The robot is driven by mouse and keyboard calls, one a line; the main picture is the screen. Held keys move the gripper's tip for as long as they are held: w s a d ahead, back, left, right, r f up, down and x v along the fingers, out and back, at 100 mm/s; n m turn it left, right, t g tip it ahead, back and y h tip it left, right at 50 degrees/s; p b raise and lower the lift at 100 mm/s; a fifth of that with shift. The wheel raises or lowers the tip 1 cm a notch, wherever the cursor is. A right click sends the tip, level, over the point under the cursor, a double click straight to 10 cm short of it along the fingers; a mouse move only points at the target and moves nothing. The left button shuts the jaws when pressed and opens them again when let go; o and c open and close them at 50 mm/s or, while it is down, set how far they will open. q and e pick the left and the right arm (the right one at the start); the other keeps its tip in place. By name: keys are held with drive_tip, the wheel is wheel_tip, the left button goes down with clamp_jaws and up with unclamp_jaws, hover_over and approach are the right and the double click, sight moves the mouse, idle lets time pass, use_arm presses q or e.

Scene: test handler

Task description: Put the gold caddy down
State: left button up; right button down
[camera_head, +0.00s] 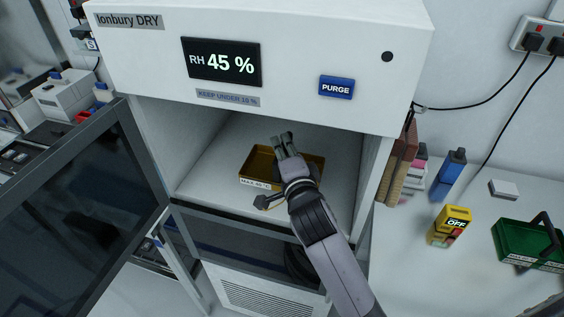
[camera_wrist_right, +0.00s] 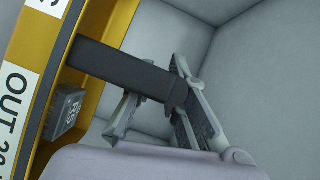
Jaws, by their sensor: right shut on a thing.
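The gold caddy (camera_head: 258,167) is inside the open dry cabinet, over its white floor. It is an open tray with a white label on its front; I cannot tell whether it touches the floor. My right gripper (camera_head: 285,146) reaches in from the front and covers part of the caddy. In the right wrist view the gripper (camera_wrist_right: 162,98) is shut on the black handle bar (camera_wrist_right: 120,75) of the caddy (camera_wrist_right: 112,22). A small dark grey labelled block (camera_wrist_right: 68,110) sits in the caddy. My left gripper is not in view.
The cabinet (camera_head: 290,12) reads RH 45 % and has a blue PURGE button (camera_head: 337,86). Its glass door (camera_head: 85,190) stands open at left. Side walls and a lower front edge bound the compartment. At right, a bench holds a green caddy (camera_head: 525,255) and yellow box (camera_head: 452,218).

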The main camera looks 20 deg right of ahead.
sight(260, 169)
wheel_tip(260, 169, down, 3)
drive_tip(key=shift+w+f, duration=0.1)
drive_tip(key=shift+w, duration=0.05)
drive_tip(key=shift+f, duration=1.05)
drive_tip(key=c, duration=2)
unclamp_jaws()
drive_tip(key=o, duration=0.4)
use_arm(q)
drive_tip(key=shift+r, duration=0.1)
